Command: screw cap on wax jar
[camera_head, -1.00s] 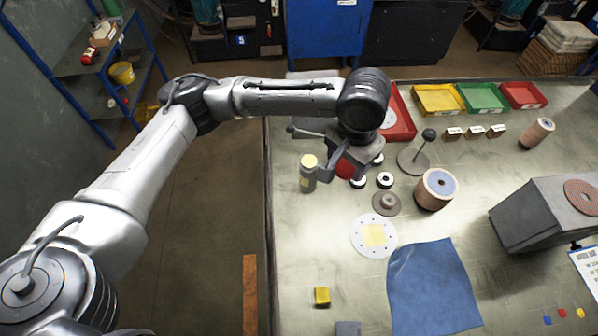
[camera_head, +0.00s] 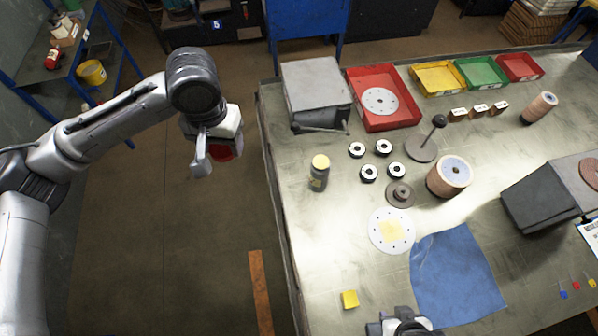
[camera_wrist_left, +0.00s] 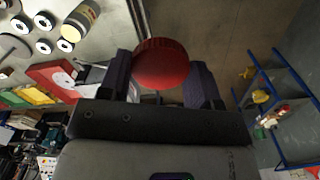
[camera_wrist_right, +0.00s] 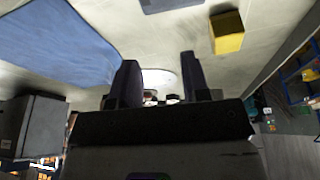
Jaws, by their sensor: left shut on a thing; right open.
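The wax jar (camera_head: 318,180) stands upright on the table's left part, grey with a pale yellow top and no cap on it. It also shows at the upper left of the left wrist view (camera_wrist_left: 84,18). My left gripper (camera_head: 212,158) is shut on the red cap (camera_wrist_left: 162,63), holding it in the air left of the table edge, apart from the jar. The cap's ribbed side shows between the fingers. My right gripper (camera_wrist_right: 160,82) is open and empty; in the head view only part of it (camera_head: 402,326) shows at the bottom edge.
Several black-and-white rings (camera_head: 383,147) lie right of the jar. A white disc (camera_head: 391,245), a blue cloth (camera_head: 455,275) and a yellow block (camera_head: 349,299) lie nearer. A grey box (camera_head: 316,85) and a red tray (camera_head: 400,118) stand behind. The table around the jar's front is clear.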

